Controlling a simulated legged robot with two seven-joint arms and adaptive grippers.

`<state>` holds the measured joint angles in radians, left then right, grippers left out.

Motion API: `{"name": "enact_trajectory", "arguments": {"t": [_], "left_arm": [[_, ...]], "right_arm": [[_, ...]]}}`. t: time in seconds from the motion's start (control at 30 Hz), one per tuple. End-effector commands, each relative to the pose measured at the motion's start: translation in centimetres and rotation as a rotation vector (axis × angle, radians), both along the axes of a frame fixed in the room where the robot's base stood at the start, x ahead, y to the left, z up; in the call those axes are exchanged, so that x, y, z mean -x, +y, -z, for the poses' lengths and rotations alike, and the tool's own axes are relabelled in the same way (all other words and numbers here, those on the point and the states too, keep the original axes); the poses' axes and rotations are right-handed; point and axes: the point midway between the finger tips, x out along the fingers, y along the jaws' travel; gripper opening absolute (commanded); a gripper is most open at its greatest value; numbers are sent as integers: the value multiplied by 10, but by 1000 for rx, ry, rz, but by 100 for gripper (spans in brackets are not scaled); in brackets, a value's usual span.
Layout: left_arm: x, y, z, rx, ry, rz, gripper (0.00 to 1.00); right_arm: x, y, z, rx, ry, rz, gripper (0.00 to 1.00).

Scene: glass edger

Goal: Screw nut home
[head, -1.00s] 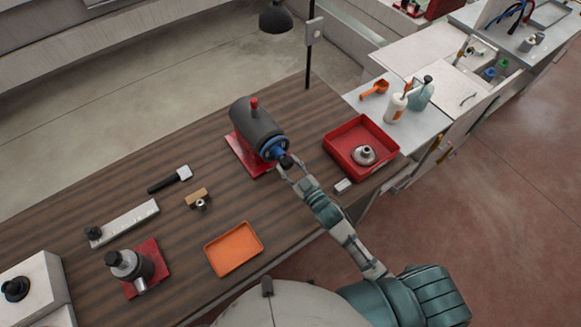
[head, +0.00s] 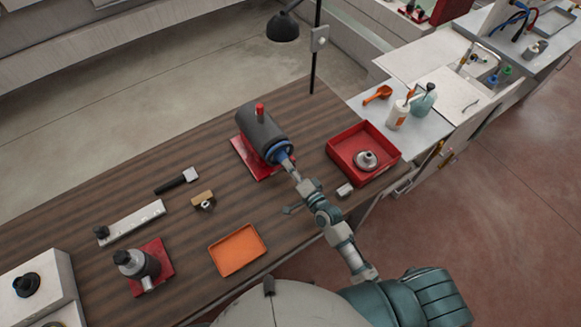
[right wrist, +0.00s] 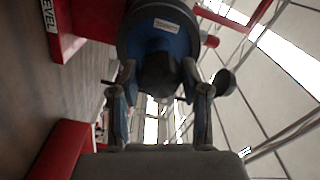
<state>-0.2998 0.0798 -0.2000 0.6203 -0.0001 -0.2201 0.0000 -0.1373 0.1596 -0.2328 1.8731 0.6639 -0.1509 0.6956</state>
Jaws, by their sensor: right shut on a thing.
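A dark grey cylindrical spindle head (head: 260,130) with a red knob on top lies on a red base plate (head: 245,160) on the bench. Its blue front end (head: 279,152) faces my right arm. My right gripper (head: 287,164) is at this front end. In the right wrist view my right gripper (right wrist: 158,82) has one finger on each side of a dark round nut (right wrist: 158,73) and is shut on it. The nut sits in front of the blue face (right wrist: 170,38); its seating is hidden. My left gripper is not in view.
A red tray (head: 342,158) with a metal flanged part stands to the right, close to my right arm. An orange tray (head: 237,250) lies nearer me. A second small spindle stand (head: 140,265), a white bar and a black-handled tool lie left.

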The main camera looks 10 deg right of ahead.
Motion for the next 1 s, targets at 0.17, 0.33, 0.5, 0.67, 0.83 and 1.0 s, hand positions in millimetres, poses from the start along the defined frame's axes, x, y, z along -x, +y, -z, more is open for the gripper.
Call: {"name": "enact_trajectory", "arguments": {"t": [0.17,0.33,0.5,0.67,0.83,1.0], "left_arm": [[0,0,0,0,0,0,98],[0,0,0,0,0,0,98],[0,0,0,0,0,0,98],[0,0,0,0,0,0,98],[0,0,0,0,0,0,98],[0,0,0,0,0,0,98]], "right_arm": [[0,-1,2,-578,210,5,9],[0,-1,3,-857,315,3,9],[0,-1,3,-866,321,2,9],[0,-1,4,-863,321,2,73],[0,0,2,-861,318,1,75],[0,0,2,-860,317,1,60]]}}
